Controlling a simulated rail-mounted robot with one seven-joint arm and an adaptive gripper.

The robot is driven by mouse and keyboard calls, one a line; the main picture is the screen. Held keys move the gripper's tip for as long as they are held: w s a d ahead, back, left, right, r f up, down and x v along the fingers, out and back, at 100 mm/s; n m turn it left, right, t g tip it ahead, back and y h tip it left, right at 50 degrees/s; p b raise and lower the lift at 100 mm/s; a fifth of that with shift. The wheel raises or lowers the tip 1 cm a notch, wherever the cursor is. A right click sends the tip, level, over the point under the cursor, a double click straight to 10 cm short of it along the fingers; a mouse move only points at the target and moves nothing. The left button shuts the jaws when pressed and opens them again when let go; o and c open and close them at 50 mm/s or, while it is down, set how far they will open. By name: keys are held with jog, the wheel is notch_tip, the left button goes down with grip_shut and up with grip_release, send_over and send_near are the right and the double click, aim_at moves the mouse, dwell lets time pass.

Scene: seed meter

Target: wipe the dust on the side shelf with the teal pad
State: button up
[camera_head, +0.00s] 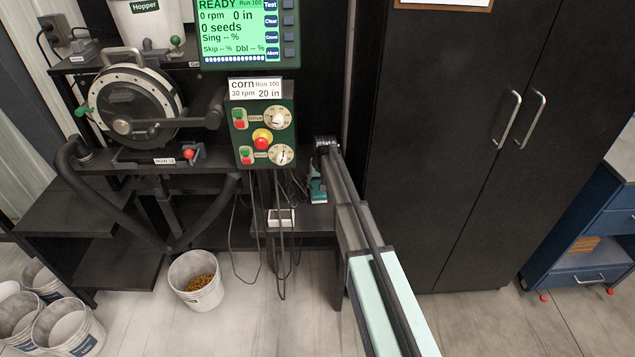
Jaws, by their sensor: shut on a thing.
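My gripper (320,168) is shut on the teal pad (317,191), small in view beside the control panel. The pad is at the surface of the dark side shelf (318,222); I cannot tell whether it touches it. My arm comes in from the lower right and hides the right part of the shelf. Dust on the shelf cannot be made out at this size.
A white box (281,217) and hanging cables are left of the pad. The control panel (264,135) stands above them. A black cabinet (450,130) is close on the right. A bucket of seeds (196,283) stands on the floor.

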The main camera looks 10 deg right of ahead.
jog(key=shift+r+p, duration=1.3)
jog(key=shift+r, duration=2.2)
